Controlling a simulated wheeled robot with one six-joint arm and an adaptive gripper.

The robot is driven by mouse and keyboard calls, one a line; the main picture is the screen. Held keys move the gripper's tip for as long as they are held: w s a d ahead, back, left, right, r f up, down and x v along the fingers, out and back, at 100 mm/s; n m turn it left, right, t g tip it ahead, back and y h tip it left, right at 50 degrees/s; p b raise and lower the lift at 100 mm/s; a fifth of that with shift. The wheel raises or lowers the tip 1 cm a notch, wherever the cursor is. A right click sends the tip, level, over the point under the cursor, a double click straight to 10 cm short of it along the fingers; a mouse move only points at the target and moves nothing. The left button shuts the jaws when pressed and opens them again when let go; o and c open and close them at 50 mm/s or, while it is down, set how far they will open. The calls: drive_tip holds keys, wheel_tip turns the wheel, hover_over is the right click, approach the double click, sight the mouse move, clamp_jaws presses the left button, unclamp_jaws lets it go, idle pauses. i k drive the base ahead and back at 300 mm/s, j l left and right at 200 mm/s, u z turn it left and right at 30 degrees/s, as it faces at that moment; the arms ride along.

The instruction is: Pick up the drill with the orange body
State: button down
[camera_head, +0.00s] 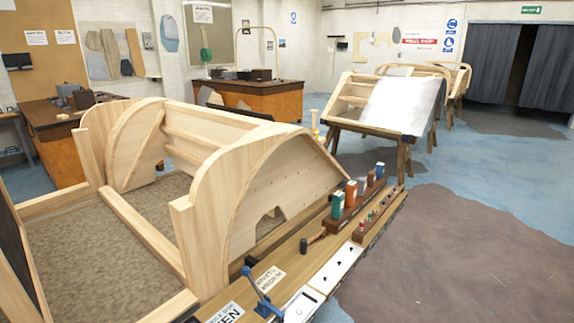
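An upright item with an orange body (351,193) stands in a dark wooden rack on the bench to the right of the large wooden bodyframe. It is small in the view, and I cannot tell clearly that it is a drill. A similar teal item (337,205) stands in front of it, to its left. A blue item (380,170) stands farther along the same row, with smaller pieces between. My gripper is not in view.
The large wooden bodyframe (238,190) fills the left and middle. The narrow bench (310,262) runs along its right side, bearing a blue-handled tool (262,292), papers and small parts. Another frame with a metal sheet (402,105) stands behind. The floor (465,250) at right is clear.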

sight(350, 191)
drive_tip(key=i+l+u, duration=0.1)
drive_tip(key=i+l, duration=0.2)
drive_tip(key=i, duration=0.3)
drive_tip(key=i+l, duration=0.4)
drive_tip(key=i, duration=0.2)
drive_tip(key=i+l+u, duration=0.15)
drive_tip(key=i+l, duration=0.2)
drive_tip(key=i, duration=0.2)
